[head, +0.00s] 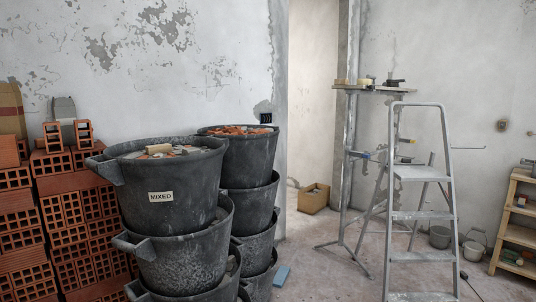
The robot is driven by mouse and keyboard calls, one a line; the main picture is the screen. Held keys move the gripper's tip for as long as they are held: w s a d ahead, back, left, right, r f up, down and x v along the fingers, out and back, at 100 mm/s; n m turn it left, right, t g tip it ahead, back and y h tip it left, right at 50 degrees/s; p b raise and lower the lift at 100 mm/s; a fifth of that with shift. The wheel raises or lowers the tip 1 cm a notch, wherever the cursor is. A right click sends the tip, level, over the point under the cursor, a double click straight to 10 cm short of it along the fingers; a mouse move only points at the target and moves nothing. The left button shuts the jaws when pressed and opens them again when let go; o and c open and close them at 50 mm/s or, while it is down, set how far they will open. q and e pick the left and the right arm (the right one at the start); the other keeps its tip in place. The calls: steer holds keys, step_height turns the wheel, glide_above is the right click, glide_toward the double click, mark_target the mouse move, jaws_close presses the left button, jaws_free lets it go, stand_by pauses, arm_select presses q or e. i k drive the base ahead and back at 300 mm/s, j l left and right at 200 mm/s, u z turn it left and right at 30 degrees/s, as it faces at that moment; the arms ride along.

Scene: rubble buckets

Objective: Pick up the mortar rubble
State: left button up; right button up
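A stack of dark grey rubble buckets stands left of centre. The top front bucket (170,190) carries a label reading "MIXED" and is filled to near its rim with pale and reddish rubble (168,152). A second stack stands just behind it to the right; its top bucket (248,160) holds orange-red broken pieces (238,130). I cannot tell at this distance which pieces are mortar. Neither of my grippers shows in the head view.
Hollow red bricks (75,190) are piled left of the buckets. A metal stepladder (420,214) and a work stand (374,90) are at the right, with a wooden shelf (518,225) beyond. A cardboard box (313,198) sits by the doorway. Some floor between buckets and ladder is clear.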

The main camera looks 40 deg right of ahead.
mark_target(190, 150)
steer(key=z, duration=0.75)
steer(key=i+j+u, duration=0.4)
steer(key=i, duration=0.2)
